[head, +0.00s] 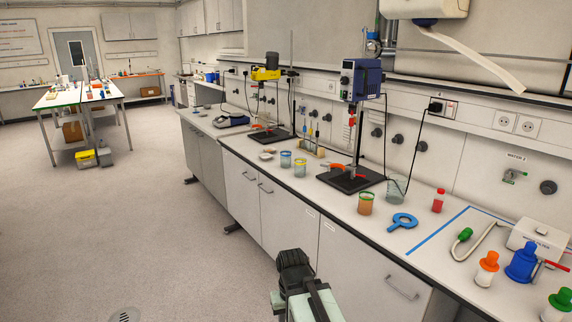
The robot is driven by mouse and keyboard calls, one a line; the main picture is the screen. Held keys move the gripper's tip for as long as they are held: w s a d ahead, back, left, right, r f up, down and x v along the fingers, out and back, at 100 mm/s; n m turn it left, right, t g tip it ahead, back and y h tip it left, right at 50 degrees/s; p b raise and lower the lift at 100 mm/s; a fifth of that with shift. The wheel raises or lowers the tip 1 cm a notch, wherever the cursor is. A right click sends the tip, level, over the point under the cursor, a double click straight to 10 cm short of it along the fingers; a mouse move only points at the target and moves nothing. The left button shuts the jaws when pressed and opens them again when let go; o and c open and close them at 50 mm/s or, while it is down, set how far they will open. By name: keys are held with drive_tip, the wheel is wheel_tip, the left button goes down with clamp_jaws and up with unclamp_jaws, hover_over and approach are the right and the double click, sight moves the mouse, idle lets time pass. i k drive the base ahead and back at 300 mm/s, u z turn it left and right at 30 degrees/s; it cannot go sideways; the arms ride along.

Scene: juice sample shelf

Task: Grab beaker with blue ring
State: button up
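A small beaker with a blue band (286,159) stands on the long white bench, left of the stirrer stand. Right beside it is a beaker with yellowish contents and a bluish-green rim (300,168). Nearer on the bench is a beaker with orange contents and a green ring (366,204). A larger clear beaker (397,188) stands just behind it. My gripper (294,263) is low in the picture, in front of the cabinets and apart from all the beakers. Its fingers are dark and seen from behind, so their opening does not show.
The blue stirrer on its black base (351,181) stands between the beakers. The bench's dark front edge (330,226) runs before the cabinets. The floor at left (130,220) is clear.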

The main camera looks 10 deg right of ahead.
sight(285, 155)
drive_tip(key=z, duration=0.25)
drive_tip(key=i, duration=1.05)
drive_tip(key=u, duration=0.7)
drive_tip(key=i, duration=1.2)
drive_tip(key=u, duration=0.85)
drive_tip(key=i, duration=0.9)
drive_tip(key=z, duration=0.1)
